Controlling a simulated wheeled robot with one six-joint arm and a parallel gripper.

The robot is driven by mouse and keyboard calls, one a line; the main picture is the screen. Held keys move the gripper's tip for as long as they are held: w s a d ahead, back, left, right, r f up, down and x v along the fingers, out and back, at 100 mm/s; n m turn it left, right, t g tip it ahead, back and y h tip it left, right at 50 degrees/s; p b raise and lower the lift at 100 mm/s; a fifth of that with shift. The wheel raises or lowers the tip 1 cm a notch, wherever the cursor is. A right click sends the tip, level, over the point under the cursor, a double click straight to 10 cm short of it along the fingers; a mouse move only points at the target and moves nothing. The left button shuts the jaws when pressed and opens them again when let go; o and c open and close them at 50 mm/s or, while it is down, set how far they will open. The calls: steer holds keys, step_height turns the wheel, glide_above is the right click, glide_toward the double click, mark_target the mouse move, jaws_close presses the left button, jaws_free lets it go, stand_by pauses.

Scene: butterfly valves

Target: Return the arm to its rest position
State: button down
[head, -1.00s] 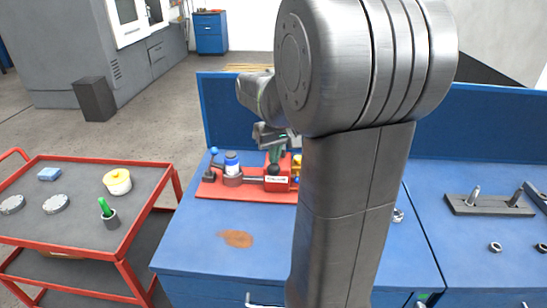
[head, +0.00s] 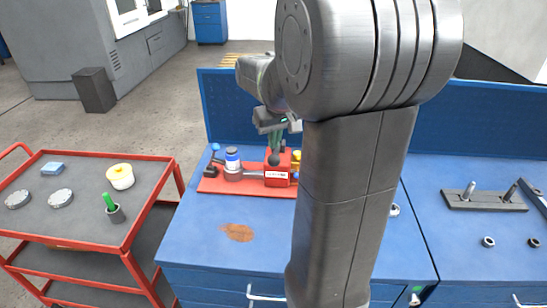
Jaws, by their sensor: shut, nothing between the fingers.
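My gripper (head: 284,124) hangs above the valve rig, left of my large grey arm links, which fill the middle of the head view. Its fingers are small here and partly hidden, and they look shut and empty. Below it, a red mat (head: 222,185) on the blue workbench (head: 190,235) carries the rig: a red box (head: 277,177) with a white label, a blue-and-white cylinder (head: 232,158), and a blue-knobbed lever (head: 215,147). My arm hides the rig's right side. The gripper is apart from the rig.
A second blue bench (head: 470,270) with a dark rack (head: 485,201) stands right. A blue panel (head: 460,130) rises behind.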

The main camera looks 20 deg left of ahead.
step_height(320, 180, up, 3)
steer(key=shift+p, duration=0.85)
steer(key=shift+f, duration=0.1)
